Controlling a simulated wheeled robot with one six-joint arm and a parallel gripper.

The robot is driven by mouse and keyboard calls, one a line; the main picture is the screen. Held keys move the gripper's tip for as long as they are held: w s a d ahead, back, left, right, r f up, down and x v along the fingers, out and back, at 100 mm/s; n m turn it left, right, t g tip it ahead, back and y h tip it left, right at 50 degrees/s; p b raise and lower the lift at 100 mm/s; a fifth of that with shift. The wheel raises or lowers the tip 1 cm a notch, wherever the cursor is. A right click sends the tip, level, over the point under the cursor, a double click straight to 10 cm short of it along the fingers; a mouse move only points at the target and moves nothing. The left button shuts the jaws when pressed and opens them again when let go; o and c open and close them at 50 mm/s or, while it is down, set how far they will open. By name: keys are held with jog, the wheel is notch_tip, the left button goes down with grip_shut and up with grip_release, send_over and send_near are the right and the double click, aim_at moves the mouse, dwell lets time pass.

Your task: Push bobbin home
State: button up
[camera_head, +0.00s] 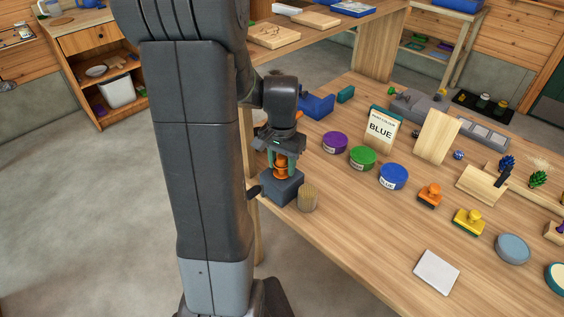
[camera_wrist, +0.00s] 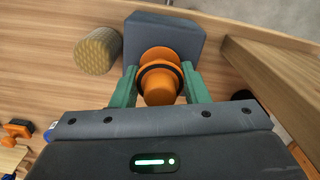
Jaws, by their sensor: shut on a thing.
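An orange bobbin (camera_wrist: 160,85) with a dark ring round it stands at a dark grey-blue block (camera_wrist: 165,32). In the head view the bobbin (camera_head: 282,168) is upright above the block (camera_head: 283,188), near the table's left edge. My gripper (camera_head: 281,160) points down over the block. Its green fingers (camera_wrist: 160,88) are shut on the bobbin, one on each side. The bobbin's lower end is hidden, so I cannot tell how deep it sits in the block.
A ribbed wooden cylinder (camera_head: 308,197) stands right beside the block. Purple, green and blue round tins (camera_head: 393,177), orange and yellow stamps (camera_head: 468,221) and a white square (camera_head: 437,271) lie farther right. The table (camera_head: 340,230) is bare in front of the cylinder.

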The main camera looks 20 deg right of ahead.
jog(key=o, duration=1)
jog(key=shift+o, duration=0.2)
jog(key=shift+r, duration=0.1)
notch_tip(320, 180, up, 14)
jog(key=shift+p, duration=0.35)
jog(key=shift+f, duration=0.25)
notch_tip(320, 180, down, 14)
jog(key=shift+r+b, duration=0.1)
jog(key=shift+b, duration=0.25)
jog(key=shift+r, duration=0.35)
